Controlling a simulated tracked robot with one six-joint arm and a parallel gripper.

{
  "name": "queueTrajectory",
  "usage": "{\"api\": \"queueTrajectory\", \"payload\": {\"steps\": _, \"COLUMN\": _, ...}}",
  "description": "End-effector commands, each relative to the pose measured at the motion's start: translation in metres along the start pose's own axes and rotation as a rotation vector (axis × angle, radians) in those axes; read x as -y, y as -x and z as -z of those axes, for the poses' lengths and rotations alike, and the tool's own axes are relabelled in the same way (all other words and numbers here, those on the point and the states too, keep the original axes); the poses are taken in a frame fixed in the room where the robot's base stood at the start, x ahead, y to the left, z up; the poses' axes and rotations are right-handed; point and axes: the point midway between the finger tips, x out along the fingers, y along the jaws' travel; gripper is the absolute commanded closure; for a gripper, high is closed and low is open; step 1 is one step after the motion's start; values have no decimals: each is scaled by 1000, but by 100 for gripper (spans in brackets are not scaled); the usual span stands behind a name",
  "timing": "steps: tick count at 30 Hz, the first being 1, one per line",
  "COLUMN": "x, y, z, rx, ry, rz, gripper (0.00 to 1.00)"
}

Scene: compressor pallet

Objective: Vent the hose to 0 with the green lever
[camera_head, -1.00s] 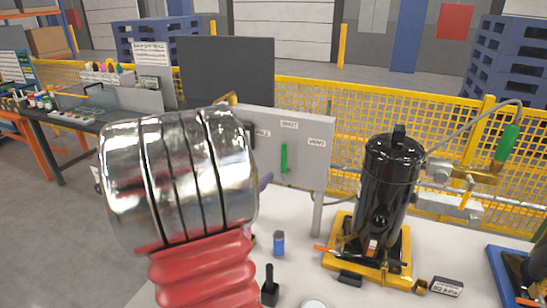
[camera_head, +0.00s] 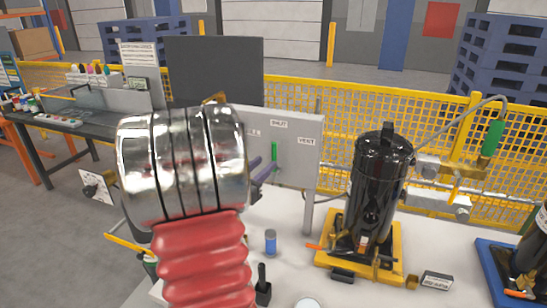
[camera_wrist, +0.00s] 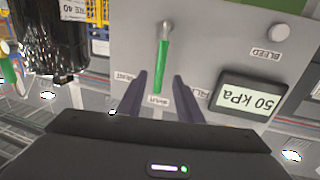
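The green lever (camera_wrist: 162,65) is on the grey panel (camera_wrist: 205,35), with its free end at the SHUT label (camera_wrist: 158,100). The VENT label (camera_wrist: 125,77) is on the left in the wrist view. The panel's display (camera_wrist: 250,100) reads 50 kPa, upside down. My gripper (camera_wrist: 160,76) is open, its purple fingers on either side of the lever's lower end in that view; I cannot tell if they touch it. In the head view the gripper (camera_head: 265,167) is beside the partly hidden lever (camera_head: 274,151).
A BLEED knob (camera_wrist: 279,33) is on the panel. A black cylinder (camera_head: 378,190) on a yellow base stands right of the panel. A blue can (camera_head: 270,242) and a black-handled tool (camera_head: 262,285) are on the white table (camera_head: 295,265).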

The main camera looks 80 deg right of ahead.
Motion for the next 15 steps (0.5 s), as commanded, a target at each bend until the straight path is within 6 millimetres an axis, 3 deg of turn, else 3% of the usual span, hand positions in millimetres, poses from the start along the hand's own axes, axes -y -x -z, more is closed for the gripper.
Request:
{"api": "queueTrajectory", "payload": {"steps": 9, "x": -1, "y": -49, "z": 0, "rx": 0, "ry": 0, "rz": -2, "gripper": 68}}
{"api": "queueTrajectory", "payload": {"steps": 15, "x": 0, "y": -67, "z": 0, "rx": 0, "ry": 0, "rz": -1, "gripper": 68}}
